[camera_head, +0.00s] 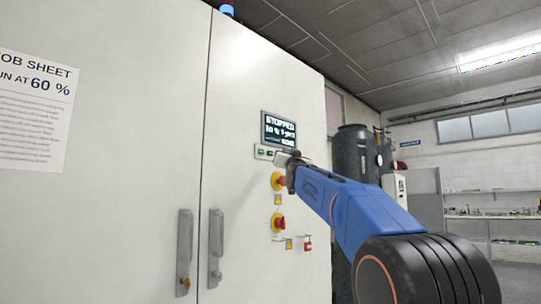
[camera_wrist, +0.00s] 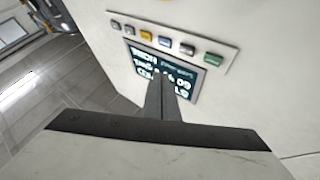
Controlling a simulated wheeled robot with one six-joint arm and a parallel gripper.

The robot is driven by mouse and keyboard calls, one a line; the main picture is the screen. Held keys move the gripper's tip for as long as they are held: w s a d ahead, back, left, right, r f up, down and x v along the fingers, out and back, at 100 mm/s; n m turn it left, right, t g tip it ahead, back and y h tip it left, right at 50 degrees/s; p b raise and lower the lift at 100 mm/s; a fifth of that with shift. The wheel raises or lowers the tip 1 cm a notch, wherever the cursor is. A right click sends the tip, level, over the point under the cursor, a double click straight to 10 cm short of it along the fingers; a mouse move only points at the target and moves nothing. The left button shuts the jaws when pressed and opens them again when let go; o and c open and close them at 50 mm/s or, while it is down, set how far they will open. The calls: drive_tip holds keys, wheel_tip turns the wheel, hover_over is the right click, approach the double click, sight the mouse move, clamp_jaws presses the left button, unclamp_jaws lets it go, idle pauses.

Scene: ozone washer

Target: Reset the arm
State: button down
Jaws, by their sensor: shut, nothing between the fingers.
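My gripper (camera_head: 287,157) is at the end of my blue arm, in front of the white cabinet, just below and right of the display (camera_head: 279,129). The display's top line reads STOPPED; the rest is too small to read surely. A row of small buttons (camera_wrist: 166,42) runs beside the display. I cannot tell whether the fingertips touch the panel.
Door handles (camera_head: 185,250) stick out at left. A job sheet (camera_head: 38,105) reads "60 %". A dark tank (camera_head: 356,153) stands behind my arm.

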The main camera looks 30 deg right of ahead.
idle(0.8)
drive_tip(key=s+a+f+n+g+y, duration=0.1)
drive_tip(key=s+a+f+g+y, duration=0.15)
drive_tip(key=s+a+f, duration=0.6)
drive_tip(key=s+a+f+n+g+y, duration=0.1)
drive_tip(key=s+f+g, duration=0.2)
drive_tip(key=f, duration=1.1)
drive_tip(key=s+a+f+n+g+y, duration=0.25)
drive_tip(key=s+a+f, duration=0.3)
drive_tip(key=f, duration=0.55)
drive_tip(key=s+a+f+g, duration=0.2)
drive_tip(key=s+f+g, duration=0.1)
drive_tip(key=s+f, duration=0.8)
drive_tip(key=s+a+f+n+g+y, duration=0.1)
drive_tip(key=s+a+f+g, duration=0.1)
drive_tip(key=s+f, duration=0.9)
drive_tip(key=s+a+f+g, duration=0.3)
drive_tip(key=s+f+g, duration=0.1)
drive_tip(key=s+f, duration=0.7)
wheel_tip(320, 180, down, 3)
drive_tip(key=shift+n+g, duration=0.35)
drive_tip(key=shift+g, duration=0.05)
